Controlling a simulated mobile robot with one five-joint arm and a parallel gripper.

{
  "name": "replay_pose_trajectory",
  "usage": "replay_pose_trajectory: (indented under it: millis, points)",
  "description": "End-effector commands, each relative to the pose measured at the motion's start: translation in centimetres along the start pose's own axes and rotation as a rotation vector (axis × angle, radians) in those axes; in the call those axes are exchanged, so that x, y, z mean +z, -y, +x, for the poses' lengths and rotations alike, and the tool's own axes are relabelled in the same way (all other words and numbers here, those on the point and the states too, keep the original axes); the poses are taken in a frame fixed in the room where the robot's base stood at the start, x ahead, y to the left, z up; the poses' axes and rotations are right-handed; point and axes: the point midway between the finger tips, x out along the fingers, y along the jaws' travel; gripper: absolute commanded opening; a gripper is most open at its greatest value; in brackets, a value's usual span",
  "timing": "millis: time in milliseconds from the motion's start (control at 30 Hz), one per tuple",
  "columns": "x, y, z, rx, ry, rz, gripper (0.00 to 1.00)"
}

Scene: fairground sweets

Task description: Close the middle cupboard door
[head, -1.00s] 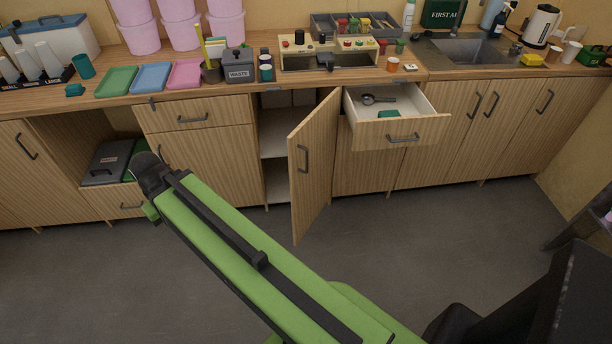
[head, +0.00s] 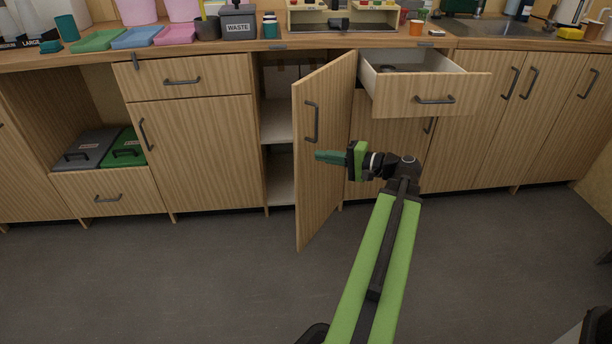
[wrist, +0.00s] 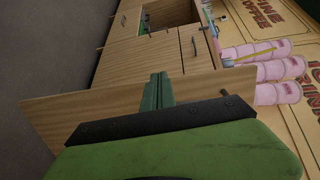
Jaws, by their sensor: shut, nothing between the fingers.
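The middle cupboard door (head: 318,190) stands open in the head view, swung out from its right side, with its handle (head: 311,121) on the outer face towards me. My gripper (head: 322,156) is shut and empty, pointing left at this outer face, below the handle. I cannot tell whether the fingertips touch the door. In the wrist view the shut green fingers (wrist: 158,92) lie in front of a wooden panel (wrist: 70,115), which looks like the door. The open cupboard's shelf (head: 276,118) shows left of the door.
An open drawer (head: 425,92) juts out above and right of my gripper. A shut drawer (head: 190,82) and cupboard door (head: 200,150) are on the left. Grey and green lidded bins (head: 90,147) sit further left. The grey floor (head: 200,280) in front is clear.

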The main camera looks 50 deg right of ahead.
Motion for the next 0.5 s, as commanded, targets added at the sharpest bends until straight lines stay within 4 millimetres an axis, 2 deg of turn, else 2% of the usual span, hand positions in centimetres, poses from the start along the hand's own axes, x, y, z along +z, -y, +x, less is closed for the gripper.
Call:
replay_pose_trajectory:
  millis: [33,100,200,367,500]
  points:
    - [-1.3,-1.8,-2.2,-0.048,-0.047,0.008,0.00]
    - [-2.3,-1.6,-4.5,-0.101,-0.090,0.013,0.00]
    - [-3.0,-1.2,-6.1,-0.137,-0.119,0.015,0.00]
    - [-3.0,-0.7,-6.0,-0.143,-0.121,0.015,0.00]
    - [-3.2,-0.5,-4.3,-0.142,-0.118,0.015,0.00]
